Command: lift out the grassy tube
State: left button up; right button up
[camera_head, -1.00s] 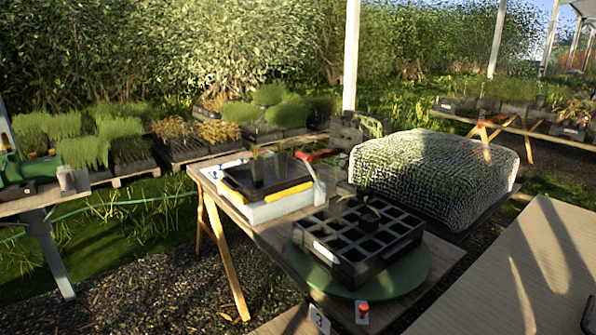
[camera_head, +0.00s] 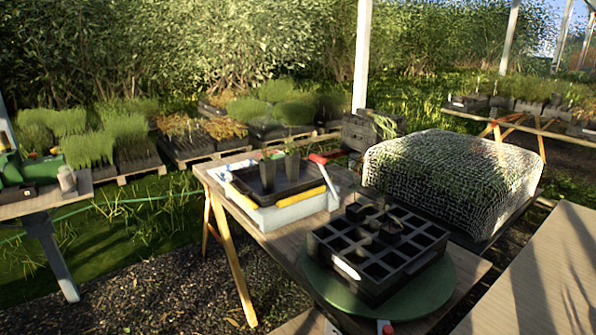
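A black cell tray (camera_head: 345,262) sits on a round green turntable (camera_head: 440,290) on the wooden bench. A few dark square tubes (camera_head: 390,230) stand in its cells, and the other cells look empty. Two more dark tubes (camera_head: 267,175) stand in a shallow black tray (camera_head: 243,186) on a white box. The right one of these tubes (camera_head: 292,165) shows a thin green sprout. I cannot tell for sure which tube is the grassy one. Neither of my grippers is in view.
A mesh-covered mound (camera_head: 455,180) stands close behind and right of the cell tray. A bare wooden surface (camera_head: 540,265) is at right. Potted plants (camera_head: 90,150) stand on pallets behind.

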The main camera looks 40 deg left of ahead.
aim_at(267, 166)
jog(key=i+j+z, duration=0.1)
jog(key=j+z, duration=0.4)
jog(key=j, duration=0.25)
jog(key=j+z, duration=0.25)
jog(key=j, duration=0.5)
jog(key=k+j+z, duration=0.1)
jog(key=j+z, duration=0.15)
jog(key=j, duration=1.15)
jog(key=k+j, duration=0.15)
jog(key=j, duration=1.1)
jog(key=k+j+z, duration=0.1)
jog(key=j, duration=0.55)
jog(key=i, duration=0.3)
